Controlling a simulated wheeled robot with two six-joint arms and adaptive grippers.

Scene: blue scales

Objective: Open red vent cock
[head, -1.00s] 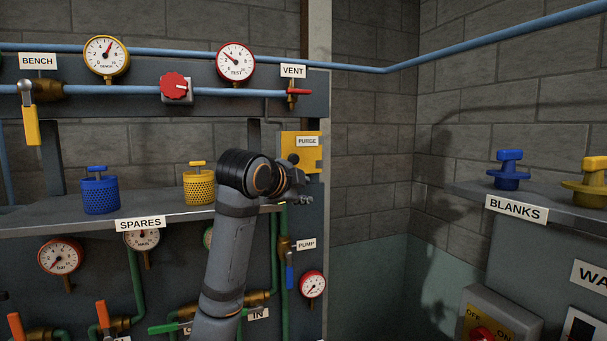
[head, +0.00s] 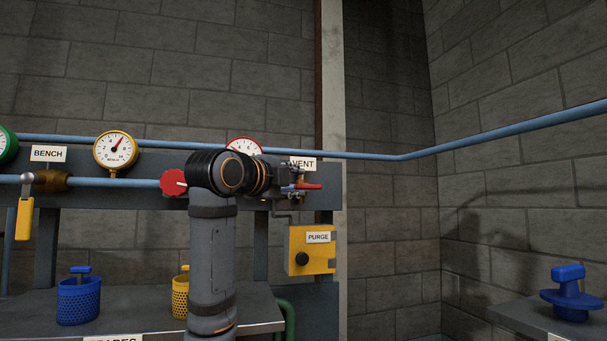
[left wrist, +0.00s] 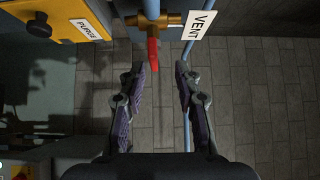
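The red vent cock handle (head: 309,186) sticks out to the right below the VENT label (head: 303,164) on the upper panel. My left gripper (head: 292,189) is right at the cock and partly hides its brass body. In the left wrist view, the red handle (left wrist: 153,53) hangs from the brass body (left wrist: 155,20) and points toward my gripper. My left gripper (left wrist: 160,70) is open there, its two fingers apart. The handle's tip appears at the gap between the fingertips, nearer the left finger; I see no clear contact. My right gripper is not in view.
The yellow PURGE box (head: 310,252) with a black knob sits just below the cock. A red round knob (head: 173,183) and a red-rimmed gauge (head: 244,146) are left of it, partly behind my arm. Blue (head: 78,300) and yellow (head: 180,295) baskets stand on the shelf.

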